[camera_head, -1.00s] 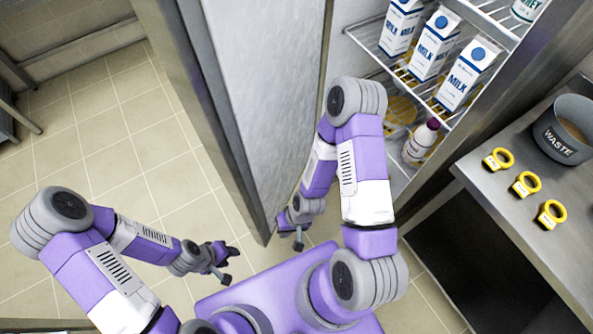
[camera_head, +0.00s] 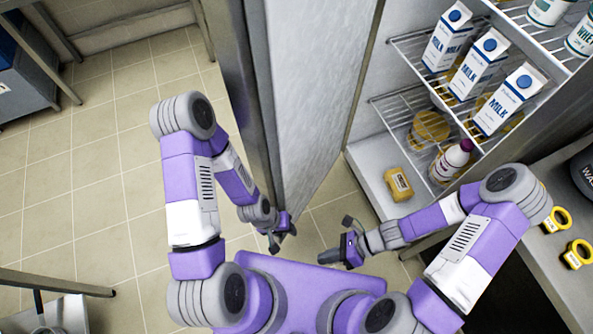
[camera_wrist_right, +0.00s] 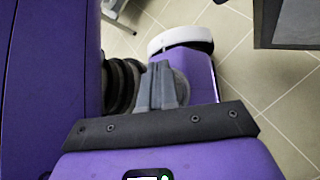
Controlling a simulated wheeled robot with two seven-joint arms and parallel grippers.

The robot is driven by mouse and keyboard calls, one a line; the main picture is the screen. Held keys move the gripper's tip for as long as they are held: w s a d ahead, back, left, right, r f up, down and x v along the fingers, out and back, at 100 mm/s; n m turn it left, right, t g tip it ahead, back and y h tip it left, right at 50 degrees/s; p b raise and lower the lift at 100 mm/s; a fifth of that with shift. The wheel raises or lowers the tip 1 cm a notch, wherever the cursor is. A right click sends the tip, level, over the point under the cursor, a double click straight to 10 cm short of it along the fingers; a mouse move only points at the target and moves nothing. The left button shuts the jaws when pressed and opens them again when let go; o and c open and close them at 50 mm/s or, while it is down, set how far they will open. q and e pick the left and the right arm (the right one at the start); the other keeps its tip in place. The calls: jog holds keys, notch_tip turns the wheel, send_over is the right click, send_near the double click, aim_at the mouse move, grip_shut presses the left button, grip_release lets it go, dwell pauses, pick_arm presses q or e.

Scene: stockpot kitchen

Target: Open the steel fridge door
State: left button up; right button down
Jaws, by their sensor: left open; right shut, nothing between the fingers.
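The steel fridge door (camera_head: 308,84) stands swung open in the head view, its pale inner panel facing the fridge inside on the right. The dark door edge (camera_head: 250,75) runs down its left side. My left gripper (camera_head: 281,236) is open and empty near the door's lower end; I cannot tell whether it touches the door. My right gripper (camera_head: 338,254) is shut and empty, right of the door and in front of the fridge opening. Its closed fingers (camera_wrist_right: 157,86) also show in the right wrist view, over my purple base.
Tiled floor (camera_head: 105,150) is clear at left.

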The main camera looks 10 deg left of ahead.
jog(key=w+a+r+m+t+y, duration=0.25)
jog(key=w+r+m+y, duration=0.3)
jog(key=m, duration=0.35)
jog(key=m+t, duration=0.8)
jog(key=m, duration=0.3)
send_near(285, 168)
jog(key=shift+y, duration=0.45)
jog(key=b+x, duration=0.1)
jog(key=x, duration=0.2)
jog(key=f+b+x, duration=0.1)
jog(key=x, duration=0.2)
jog(key=shift+w+a+f+b, duration=0.2)
jog(key=shift+w+a+b, duration=0.1)
jog(key=shift+b, duration=0.05)
pick_arm(q)
notch_tip(285, 168, down, 2)
jog(key=shift+f, duration=0.2)
